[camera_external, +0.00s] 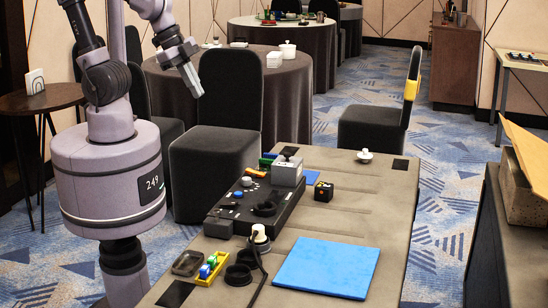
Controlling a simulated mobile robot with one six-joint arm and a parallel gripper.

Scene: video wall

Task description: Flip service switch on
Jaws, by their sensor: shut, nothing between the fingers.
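A black control console (225,207) lies on the long grey table, with several small knobs or buttons on its top, some of them blue. A grey box (286,174) with a small dark part on top stands at the console's far end. I cannot tell at this size which part is the service switch, or its position. My gripper (197,91) is shut and empty. It hangs in the air at the upper left, pointing down and right, well apart from the console in the picture.
On the long table (355,221) are a blue mat (328,268), a small black cube (323,191), a yellow tray (212,268), a white-topped object with a black cable (260,239) and a white lidded piece (365,156). A dark chair (229,92) stands behind the console.

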